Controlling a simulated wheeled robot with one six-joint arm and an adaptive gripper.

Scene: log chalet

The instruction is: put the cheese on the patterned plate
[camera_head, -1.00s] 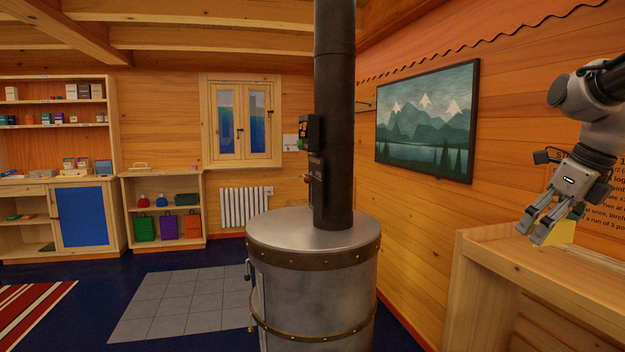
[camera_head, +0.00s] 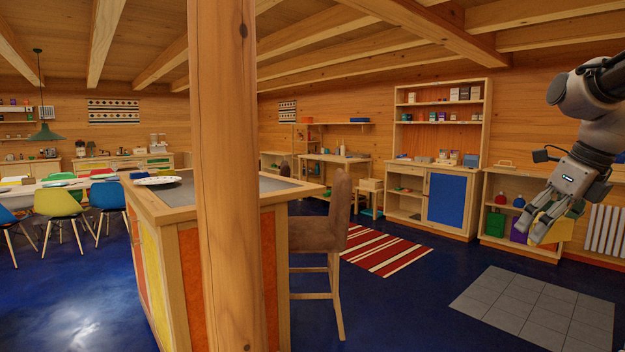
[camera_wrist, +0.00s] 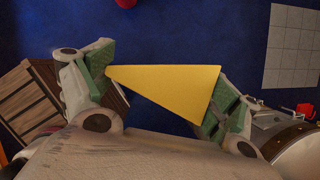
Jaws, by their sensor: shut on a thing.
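My gripper (camera_head: 547,222) is at the right of the head view, shut on the cheese (camera_head: 562,231), a yellow wedge partly hidden by the fingers. In the wrist view the cheese (camera_wrist: 170,90) is a plain yellow triangle between the two green-padded fingertips (camera_wrist: 163,95), held above the blue floor. A pale plate (camera_head: 157,181) lies on the counter (camera_head: 178,195) left of the wooden post. It is seen nearly edge-on, with small dark marks along its rim.
A wooden post (camera_head: 232,200) stands close in front and hides part of the counter. A brown high chair (camera_head: 322,236) stands beside the counter. Colourful chairs (camera_head: 58,203) surround a table at far left. Blue floor (camera_head: 400,305) is open at centre right.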

